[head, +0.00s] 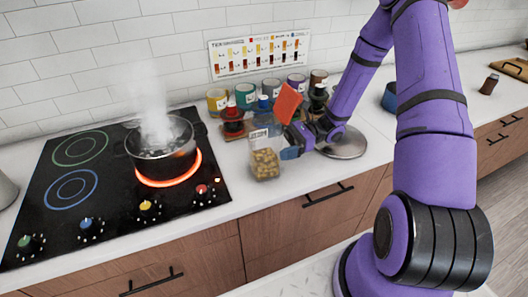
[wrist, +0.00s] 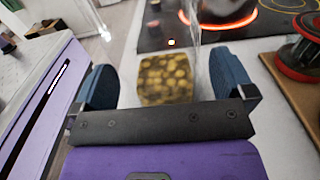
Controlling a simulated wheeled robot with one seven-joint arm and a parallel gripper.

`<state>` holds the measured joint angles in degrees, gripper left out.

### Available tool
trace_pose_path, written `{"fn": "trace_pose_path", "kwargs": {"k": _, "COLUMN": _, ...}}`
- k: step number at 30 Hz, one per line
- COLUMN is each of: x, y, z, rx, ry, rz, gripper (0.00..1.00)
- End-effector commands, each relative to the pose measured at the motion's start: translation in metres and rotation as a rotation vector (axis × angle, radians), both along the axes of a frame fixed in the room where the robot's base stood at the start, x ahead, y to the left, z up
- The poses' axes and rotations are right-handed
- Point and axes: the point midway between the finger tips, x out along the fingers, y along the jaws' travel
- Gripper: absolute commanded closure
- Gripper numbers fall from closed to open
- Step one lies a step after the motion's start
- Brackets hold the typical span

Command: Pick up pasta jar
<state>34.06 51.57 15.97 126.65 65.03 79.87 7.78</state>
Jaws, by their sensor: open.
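The pasta jar (head: 265,164) is a clear, squarish container with yellowish-brown pieces in its lower part. It stands upright on the white counter, just right of the cooktop. My gripper (head: 287,148) is at the jar's right side in the head view. In the wrist view the jar (wrist: 166,80) lies between the two blue fingers of my gripper (wrist: 160,82), with a gap visible on each side. The fingers are open and the jar is not gripped. In the head view one finger is partly hidden by the jar.
A steaming pot (head: 160,150) stands on a glowing burner of the black cooktop (head: 85,195). Several coloured canisters (head: 245,96) and red-and-black containers (head: 233,125) stand behind the jar. A round metal lid (head: 345,145) lies to the right. The counter's front edge is close to the jar.

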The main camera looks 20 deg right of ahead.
Motion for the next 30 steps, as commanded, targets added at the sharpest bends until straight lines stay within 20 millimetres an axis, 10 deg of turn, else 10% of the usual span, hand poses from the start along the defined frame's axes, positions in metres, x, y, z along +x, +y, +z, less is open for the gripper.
{"fn": "trace_pose_path", "kwargs": {"k": 15, "x": -0.002, "y": 0.039, "z": 0.0, "rx": -0.002, "ry": -0.001, "rz": -0.001, "gripper": 0.0}}
{"fn": "trace_pose_path", "kwargs": {"k": 23, "x": -0.002, "y": 0.039, "z": 0.0, "rx": -0.002, "ry": -0.001, "rz": -0.001, "gripper": 0.57}}
{"fn": "trace_pose_path", "kwargs": {"k": 30, "x": -0.002, "y": 0.039, "z": 0.001, "rx": -0.001, "ry": -0.002, "rz": 0.0, "gripper": 0.59}}
